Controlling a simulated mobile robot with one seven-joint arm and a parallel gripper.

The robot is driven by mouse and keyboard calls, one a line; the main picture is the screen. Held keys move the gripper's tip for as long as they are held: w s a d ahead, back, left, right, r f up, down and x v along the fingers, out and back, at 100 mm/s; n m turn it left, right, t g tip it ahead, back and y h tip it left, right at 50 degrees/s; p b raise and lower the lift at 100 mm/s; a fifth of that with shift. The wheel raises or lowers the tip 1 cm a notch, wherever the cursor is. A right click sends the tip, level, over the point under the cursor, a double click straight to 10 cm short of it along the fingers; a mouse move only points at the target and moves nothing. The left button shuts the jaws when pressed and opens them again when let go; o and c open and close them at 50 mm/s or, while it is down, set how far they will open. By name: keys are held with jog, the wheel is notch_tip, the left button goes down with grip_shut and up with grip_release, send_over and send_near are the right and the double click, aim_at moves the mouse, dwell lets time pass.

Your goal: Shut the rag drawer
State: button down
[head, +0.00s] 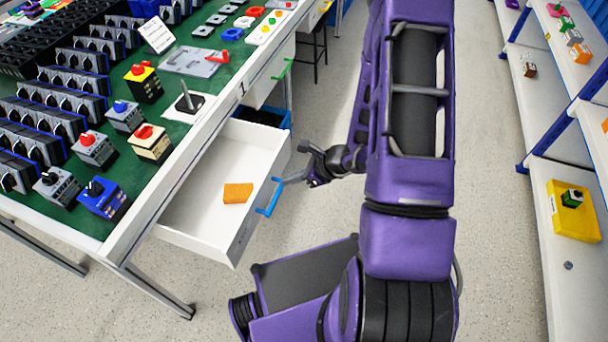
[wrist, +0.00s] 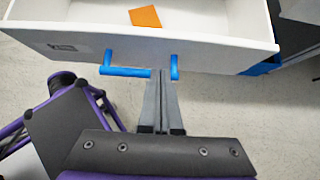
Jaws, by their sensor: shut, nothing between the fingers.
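The rag drawer (head: 206,211) is white and stands pulled out from under the workbench. An orange rag (head: 238,193) lies inside it; the rag also shows in the wrist view (wrist: 145,17). The drawer's blue handle (head: 269,198) is on its front face, and it shows in the wrist view (wrist: 130,71). My gripper (head: 283,180) is shut and empty at the drawer front, close to the handle. In the wrist view my fingertips (wrist: 162,74) lie between the two handle posts, over the bar. I cannot tell whether they touch it.
The green-topped workbench (head: 190,60) holds rows of rotary switches and other parts. A second drawer with a green handle (head: 283,69) is further back. Shelves with a yellow bin (head: 560,222) stand at the right.

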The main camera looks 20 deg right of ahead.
aim_at(268, 177)
jog(key=shift+w+a+r, duration=0.15)
jog(key=shift+w+a, duration=1.05)
jog(key=shift+a, duration=0.3)
jog(key=shift+w, duration=0.1)
